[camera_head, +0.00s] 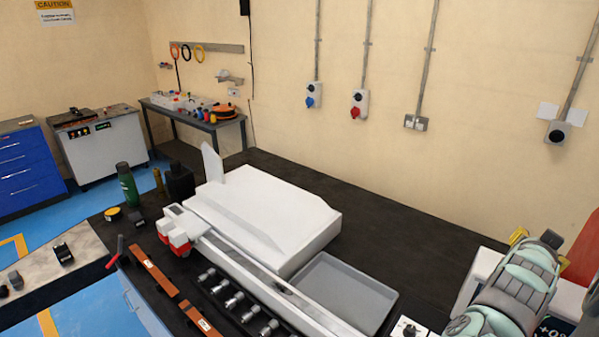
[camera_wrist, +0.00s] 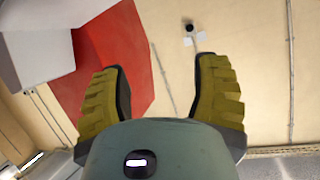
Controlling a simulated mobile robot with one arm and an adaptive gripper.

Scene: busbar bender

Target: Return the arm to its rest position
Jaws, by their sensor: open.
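My gripper (camera_wrist: 160,95) shows in the wrist view with its two ridged yellow fingers spread wide apart and nothing between them. It is open and empty, facing the beige wall and a red panel. In the head view my arm is at the lower right, and a bit of yellow finger (camera_head: 518,236) shows behind it. The rest of the gripper is hidden there by the arm.
A white bending machine (camera_head: 262,215) with a grey tray (camera_head: 345,290) stands on the dark bench (camera_head: 425,240). A red panel (camera_wrist: 112,60) is near my gripper. The bench behind the machine is clear.

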